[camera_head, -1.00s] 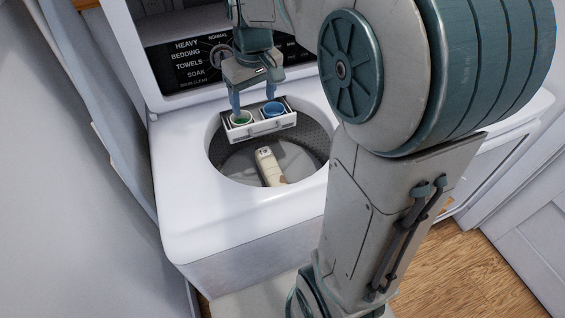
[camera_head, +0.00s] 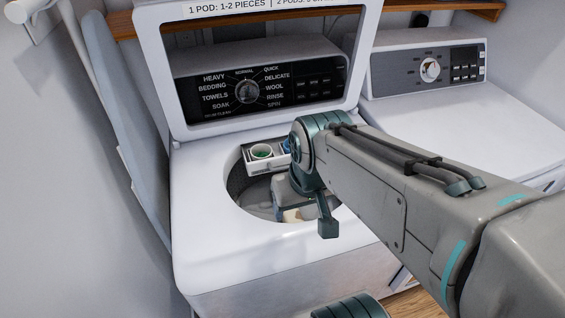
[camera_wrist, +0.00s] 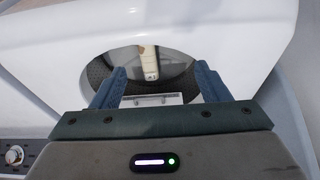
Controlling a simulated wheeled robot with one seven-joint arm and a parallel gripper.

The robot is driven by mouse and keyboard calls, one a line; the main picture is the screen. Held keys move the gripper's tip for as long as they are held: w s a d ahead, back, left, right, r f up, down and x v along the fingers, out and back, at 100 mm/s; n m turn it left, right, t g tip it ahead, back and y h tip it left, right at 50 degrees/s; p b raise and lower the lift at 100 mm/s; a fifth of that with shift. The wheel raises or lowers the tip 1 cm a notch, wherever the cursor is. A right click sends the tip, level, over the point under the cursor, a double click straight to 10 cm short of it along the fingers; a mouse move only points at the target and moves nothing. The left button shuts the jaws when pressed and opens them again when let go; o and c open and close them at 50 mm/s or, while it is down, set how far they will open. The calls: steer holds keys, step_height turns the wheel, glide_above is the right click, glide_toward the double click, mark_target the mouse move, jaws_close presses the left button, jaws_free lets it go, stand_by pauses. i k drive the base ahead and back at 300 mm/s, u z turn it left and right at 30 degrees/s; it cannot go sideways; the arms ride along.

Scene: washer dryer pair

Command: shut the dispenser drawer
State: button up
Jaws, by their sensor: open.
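The dispenser drawer (camera_head: 262,158) stands out over the back of the washer's drum opening in the head view, with a green-rimmed cup in it and a bit of blue beside that. My arm hides its right part. In the wrist view a pale strip with a handle, seemingly the drawer's front (camera_wrist: 152,100), shows between my fingers. My gripper (camera_wrist: 160,85) is open, with its two blue fingers apart and nothing seen clamped between them. In the head view my arm hides most of it, close in front of the drawer. Contact cannot be told.
The washer (camera_head: 210,225) has its lid (camera_head: 152,75) raised behind the opening. A pale bottle (camera_wrist: 148,62) lies in the drum. A second machine (camera_head: 470,115) stands to the right. An ironing board (camera_head: 125,130) leans at the left.

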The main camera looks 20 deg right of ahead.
mark_target(280, 161)
steer(key=k, duration=0.5)
steer(key=u, duration=2.6)
steer(key=k, duration=0.55)
steer(key=z, duration=2.65)
steer(key=i, duration=0.5)
steer(key=u, duration=0.05)
